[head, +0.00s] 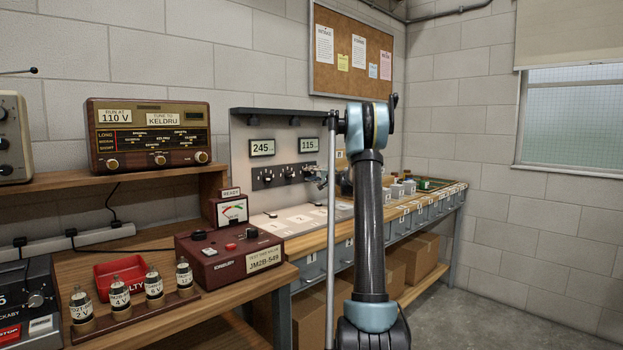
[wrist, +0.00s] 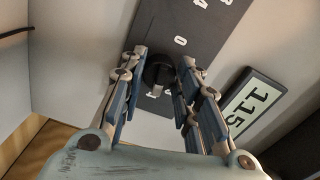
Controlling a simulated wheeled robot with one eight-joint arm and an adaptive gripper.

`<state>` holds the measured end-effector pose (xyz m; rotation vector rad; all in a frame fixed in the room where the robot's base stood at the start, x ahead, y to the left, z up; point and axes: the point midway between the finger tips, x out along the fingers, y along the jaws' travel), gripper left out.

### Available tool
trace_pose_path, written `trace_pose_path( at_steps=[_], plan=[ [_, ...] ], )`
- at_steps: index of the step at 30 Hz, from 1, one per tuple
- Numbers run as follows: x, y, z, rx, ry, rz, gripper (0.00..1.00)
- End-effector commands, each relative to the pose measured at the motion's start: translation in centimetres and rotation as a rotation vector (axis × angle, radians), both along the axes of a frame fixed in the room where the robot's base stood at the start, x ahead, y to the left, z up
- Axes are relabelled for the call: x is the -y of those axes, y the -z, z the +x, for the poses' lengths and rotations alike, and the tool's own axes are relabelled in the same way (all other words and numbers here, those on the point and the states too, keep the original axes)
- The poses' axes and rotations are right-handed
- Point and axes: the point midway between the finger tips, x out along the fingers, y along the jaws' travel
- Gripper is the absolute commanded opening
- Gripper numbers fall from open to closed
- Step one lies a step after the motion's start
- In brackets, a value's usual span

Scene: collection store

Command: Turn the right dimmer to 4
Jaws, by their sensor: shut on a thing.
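In the head view my gripper (head: 318,178) is at the panel's right end, and my arm hides part of the board.
Displays read 245 (head: 262,148) and 115 (head: 310,145); the 115 one also shows in the wrist view (wrist: 254,103), close beside my fingers. A radio (head: 150,136) and a maroon tester (head: 228,252) stand left.

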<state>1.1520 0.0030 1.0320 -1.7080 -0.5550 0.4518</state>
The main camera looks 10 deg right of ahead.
Motion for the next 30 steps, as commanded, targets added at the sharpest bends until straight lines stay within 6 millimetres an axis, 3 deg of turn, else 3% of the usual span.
trace_pose_path(
  at_steps=[17, 18, 20, 30],
  plan=[
    [0.23, 0.2, 0.05, -0.02, 0.005, 0.022, 0.06],
    [0.23, 0.2, 0.05, -0.02, 0.005, 0.022, 0.37],
    [0.21, 0.18, 0.04, -0.019, 0.004, 0.022, 0.5],
    [0.09, 0.06, -0.06, -0.018, 0.001, 0.024, 0.5]
  ],
)
